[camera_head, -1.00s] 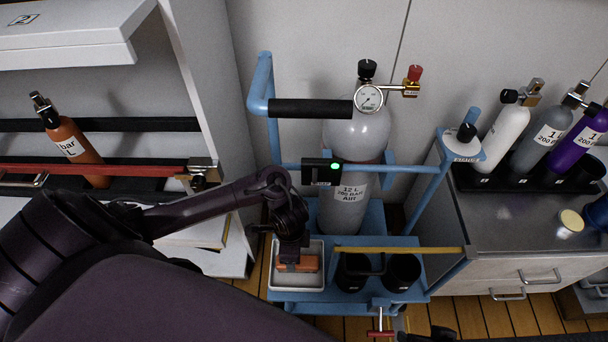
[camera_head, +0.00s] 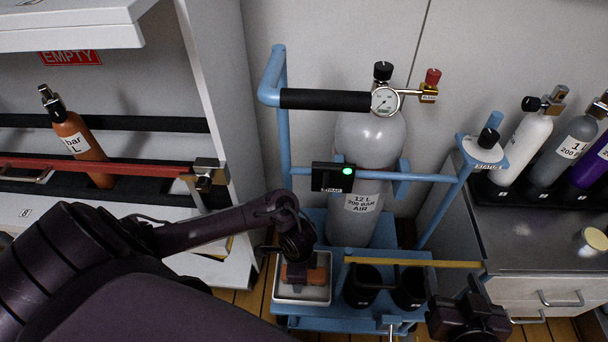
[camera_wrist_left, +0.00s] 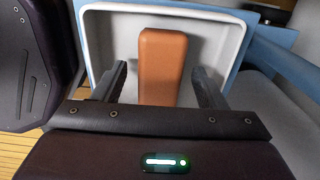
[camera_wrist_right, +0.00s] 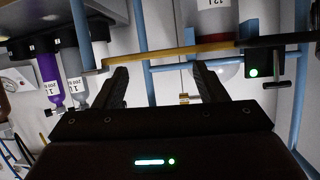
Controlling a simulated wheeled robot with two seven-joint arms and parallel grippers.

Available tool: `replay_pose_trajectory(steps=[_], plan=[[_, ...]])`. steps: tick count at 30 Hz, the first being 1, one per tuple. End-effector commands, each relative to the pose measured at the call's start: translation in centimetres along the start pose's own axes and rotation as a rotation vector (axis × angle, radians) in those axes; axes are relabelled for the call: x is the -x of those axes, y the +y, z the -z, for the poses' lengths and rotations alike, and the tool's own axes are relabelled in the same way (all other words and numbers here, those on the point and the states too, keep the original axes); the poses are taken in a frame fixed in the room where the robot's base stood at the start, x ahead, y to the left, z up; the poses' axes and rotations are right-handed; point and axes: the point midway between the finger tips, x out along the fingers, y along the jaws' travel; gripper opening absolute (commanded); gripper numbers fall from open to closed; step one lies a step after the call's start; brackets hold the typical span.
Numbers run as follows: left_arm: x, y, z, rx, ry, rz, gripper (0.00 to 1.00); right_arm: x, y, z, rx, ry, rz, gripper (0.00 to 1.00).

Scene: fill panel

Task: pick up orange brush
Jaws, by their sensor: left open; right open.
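The orange brush (camera_head: 318,274) lies in a white tray (camera_head: 318,295) on the blue cart. Only its orange block-like body shows, and the left gripper hides part of it in the head view. My left gripper (camera_head: 295,276) is over the tray. In the left wrist view the brush (camera_wrist_left: 162,68) stands between the two open fingers, with a gap on each side. My right gripper (camera_head: 455,298) is at the lower right of the head view, beside the cart's front right corner. It is open and empty in the right wrist view (camera_wrist_right: 163,76).
The blue cart (camera_head: 410,325) carries a grey air cylinder (camera_head: 365,180), black cups (camera_head: 362,290) and a yellow bar (camera_head: 415,263). A grey bench (camera_head: 525,245) with several cylinders stands right. A shelf with an orange cylinder (camera_head: 80,150) stands left.

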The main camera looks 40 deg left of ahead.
Motion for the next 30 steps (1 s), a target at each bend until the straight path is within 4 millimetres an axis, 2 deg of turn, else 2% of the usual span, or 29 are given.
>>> replay_pose_trajectory(steps=[4, 11, 21, 24, 30], plan=[[-0.23, 0.01, 0.0, 0.0, 0.0, 0.0, 0.65, -0.06, 0.08, 1.11, 0.002, 0.048, -0.002, 0.65], [-0.21, 0.01, 0.01, 0.0, 0.0, 0.0, 0.65, -0.04, 0.09, 1.21, 0.002, 0.052, -0.002, 0.65], [-0.2, 0.0, 0.01, 0.0, 0.0, 0.0, 0.22, -0.05, 0.09, 1.18, 0.003, 0.051, -0.002, 0.65], [-0.18, -0.01, 0.02, 0.0, 0.001, 0.0, 0.12, -0.06, 0.09, 1.18, 0.003, 0.05, -0.002, 0.65], [-0.16, -0.02, 0.02, 0.0, 0.001, 0.001, 0.12, -0.05, 0.09, 1.17, 0.003, 0.05, -0.002, 0.65]])
